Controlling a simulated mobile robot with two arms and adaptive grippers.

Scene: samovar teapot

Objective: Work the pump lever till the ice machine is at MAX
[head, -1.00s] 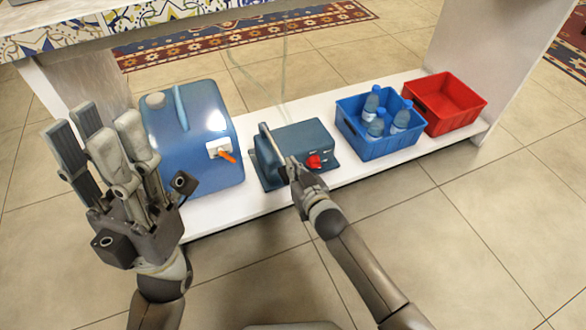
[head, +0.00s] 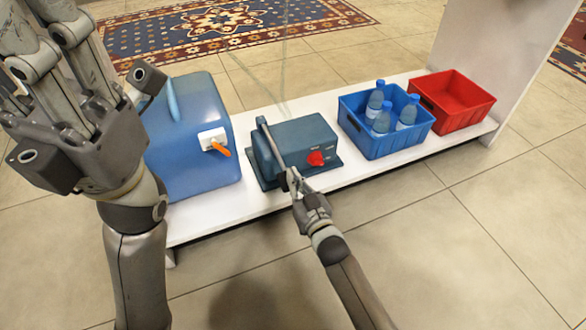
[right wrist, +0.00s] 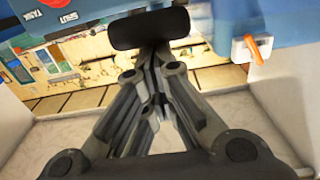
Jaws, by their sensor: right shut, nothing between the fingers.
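A teal pump box (head: 308,143) stands on the low white shelf. Its pump lever (head: 271,143) runs along the box's left side, and a red knob (head: 315,158) is on its front. My right gripper (head: 291,180) is shut and empty at the lever's near end; contact cannot be told. In the right wrist view its fingers (right wrist: 155,75) meet just below a dark rounded bar (right wrist: 150,28), seemingly the lever's end. My left gripper (head: 50,70) is raised at the upper left, fingers spread, tips cut off. No ice machine or MAX mark is recognisable.
A blue tank (head: 190,150) with an orange-handled tap (head: 219,149) stands left of the pump box. Right of it are a blue crate (head: 390,145) holding bottles and an empty red crate (head: 462,118). A white upright panel (head: 490,60) closes the shelf's right end. The floor in front is clear.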

